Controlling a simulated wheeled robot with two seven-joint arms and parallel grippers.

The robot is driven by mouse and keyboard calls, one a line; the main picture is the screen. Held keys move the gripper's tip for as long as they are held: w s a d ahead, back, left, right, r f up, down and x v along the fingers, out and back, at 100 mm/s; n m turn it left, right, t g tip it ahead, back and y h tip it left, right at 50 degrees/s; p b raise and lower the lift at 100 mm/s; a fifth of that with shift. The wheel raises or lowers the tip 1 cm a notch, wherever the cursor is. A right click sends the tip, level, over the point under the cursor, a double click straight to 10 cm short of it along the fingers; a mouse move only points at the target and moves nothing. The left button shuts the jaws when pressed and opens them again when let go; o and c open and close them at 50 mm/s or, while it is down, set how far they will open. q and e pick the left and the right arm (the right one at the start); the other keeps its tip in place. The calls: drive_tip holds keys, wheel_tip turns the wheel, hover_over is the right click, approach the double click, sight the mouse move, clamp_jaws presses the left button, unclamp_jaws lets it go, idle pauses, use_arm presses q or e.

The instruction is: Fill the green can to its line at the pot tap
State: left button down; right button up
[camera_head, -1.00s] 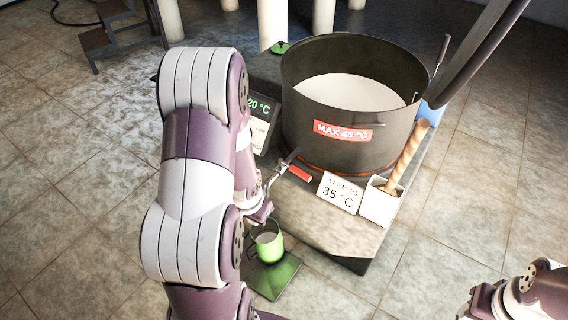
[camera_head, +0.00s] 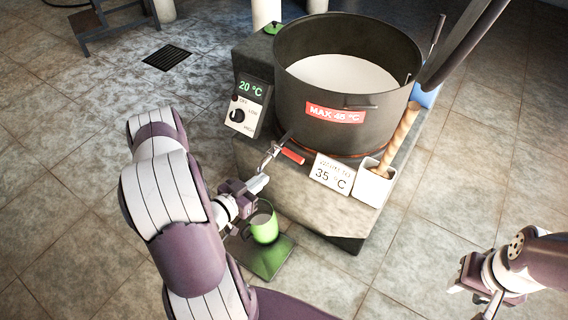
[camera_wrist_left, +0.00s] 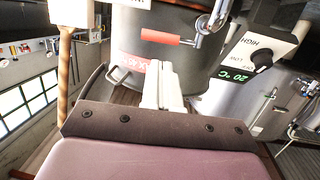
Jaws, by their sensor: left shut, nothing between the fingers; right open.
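The green can (camera_head: 265,229) stands upright on a green mat (camera_head: 268,262) on the floor side of the pot stand. Its open top shows a pale inside; I cannot tell the level or see its line. The pot tap (camera_head: 268,158) with its red lever (camera_head: 293,156) sticks out above the can; the lever also shows in the left wrist view (camera_wrist_left: 167,36). My right gripper (camera_head: 484,303) is open at the lower right, far from the can.
The large dark pot (camera_head: 347,100) holds pale liquid and stands on the block. A 20 °C control box (camera_head: 249,103) stands left of it. A 35 °C card (camera_head: 332,173) and a white holder (camera_head: 374,185) with a wooden handle are at the front. Floor at right is clear.

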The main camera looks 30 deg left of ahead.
sight(293, 156)
use_arm(q)
drive_tip(key=b+x, duration=0.3)
drive_tip(key=x, duration=0.7)
drive_tip(key=shift+w+f, duration=0.1)
drive_tip(key=shift+w, duration=0.2)
drive_tip(key=shift+w+d, duration=0.3)
drive_tip(key=shift+w, duration=0.35)
drive_tip(key=shift+w, duration=0.1)
drive_tip(key=shift+r, duration=0.2)
